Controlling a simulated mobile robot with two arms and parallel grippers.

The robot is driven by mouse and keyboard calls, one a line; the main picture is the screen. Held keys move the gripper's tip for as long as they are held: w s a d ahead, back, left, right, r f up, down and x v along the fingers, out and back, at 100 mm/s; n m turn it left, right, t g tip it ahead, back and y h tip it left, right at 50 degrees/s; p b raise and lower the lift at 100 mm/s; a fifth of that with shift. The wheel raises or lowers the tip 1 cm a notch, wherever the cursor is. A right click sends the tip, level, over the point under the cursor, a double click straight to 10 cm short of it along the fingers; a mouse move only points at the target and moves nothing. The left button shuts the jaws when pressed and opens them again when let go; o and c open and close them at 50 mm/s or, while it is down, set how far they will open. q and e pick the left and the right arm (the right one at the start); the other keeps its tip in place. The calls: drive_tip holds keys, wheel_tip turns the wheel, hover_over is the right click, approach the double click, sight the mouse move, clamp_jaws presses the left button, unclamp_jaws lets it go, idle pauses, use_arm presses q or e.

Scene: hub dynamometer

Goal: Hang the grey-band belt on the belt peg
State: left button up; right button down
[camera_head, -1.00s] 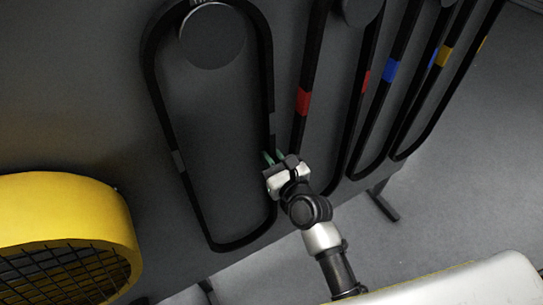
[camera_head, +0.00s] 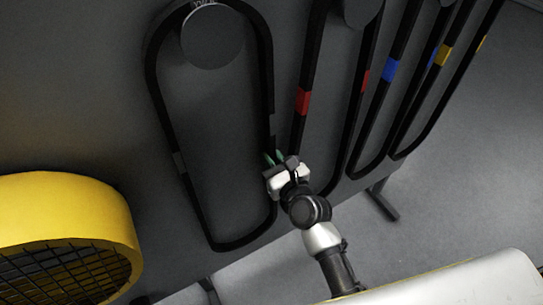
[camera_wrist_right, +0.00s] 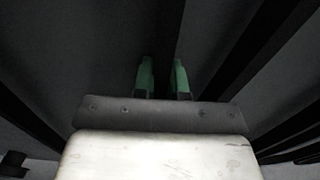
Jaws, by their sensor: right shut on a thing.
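In the right wrist view the black strap (camera_wrist_right: 167,50) runs between the green fingertips (camera_wrist_right: 163,78). My left gripper is not in view.
To the right hang more black belts with red (camera_head: 303,101), blue (camera_head: 390,70) and yellow (camera_head: 443,56) bands, the red one close to my gripper. A yellow round housing with a black grille (camera_head: 65,210) stands at lower left. Grey floor is clear at right.

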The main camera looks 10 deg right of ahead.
drive_tip(key=c, duration=0.7)
unclamp_jaws()
drive_tip(key=shift+f, duration=0.1)
drive_tip(key=shift+s, duration=0.1)
drive_tip(key=shift+p+v, duration=0.4)
drive_tip(key=shift+v, duration=4.5)
